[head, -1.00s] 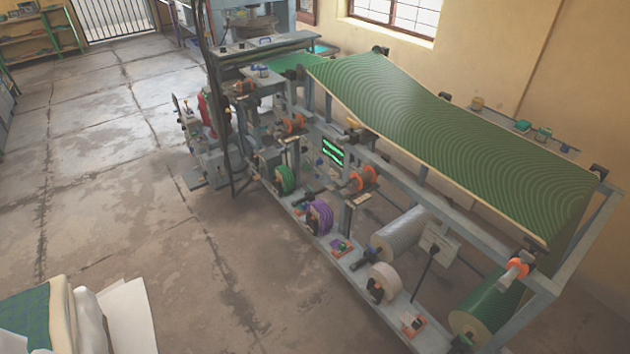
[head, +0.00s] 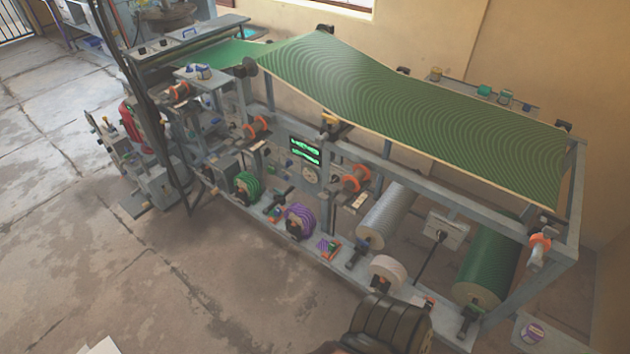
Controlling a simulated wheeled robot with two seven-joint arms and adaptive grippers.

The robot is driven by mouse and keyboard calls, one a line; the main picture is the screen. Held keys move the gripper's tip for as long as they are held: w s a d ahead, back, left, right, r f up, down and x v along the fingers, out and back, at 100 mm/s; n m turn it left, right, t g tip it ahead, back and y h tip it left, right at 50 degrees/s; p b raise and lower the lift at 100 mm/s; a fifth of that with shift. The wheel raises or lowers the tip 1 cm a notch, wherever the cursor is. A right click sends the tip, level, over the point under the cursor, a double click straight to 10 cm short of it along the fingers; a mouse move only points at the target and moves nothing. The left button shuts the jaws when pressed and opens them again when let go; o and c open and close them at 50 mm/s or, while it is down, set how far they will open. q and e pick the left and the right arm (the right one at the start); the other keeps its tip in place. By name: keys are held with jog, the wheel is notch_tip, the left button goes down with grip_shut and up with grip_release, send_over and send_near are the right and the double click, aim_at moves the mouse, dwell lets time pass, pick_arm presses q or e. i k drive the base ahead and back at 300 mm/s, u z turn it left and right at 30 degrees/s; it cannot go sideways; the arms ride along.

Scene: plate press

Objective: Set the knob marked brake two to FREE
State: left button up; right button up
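The plate press (head: 440,185) is a long grey frame with a green patterned web stretched over its top. Several small controls sit along its near side. Dark fittings stand by the green striped roll (head: 246,187) and the pale roll (head: 388,271). Their labels are too small to read, so I cannot tell which knob is brake two or how it is set. Neither of my grippers shows in the head view.
A lit green display (head: 305,150) faces me at mid-frame. A large green roll (head: 487,262) hangs at the right end. Dark cables (head: 155,125) hang at the left. A dark ribbed part cuts into the bottom edge. Bare concrete floor (head: 200,300) lies clear in front.

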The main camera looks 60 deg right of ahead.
aim_at(335, 178)
jog(key=z, duration=0.4)
jog(key=i, duration=0.75)
jog(key=z, duration=0.6)
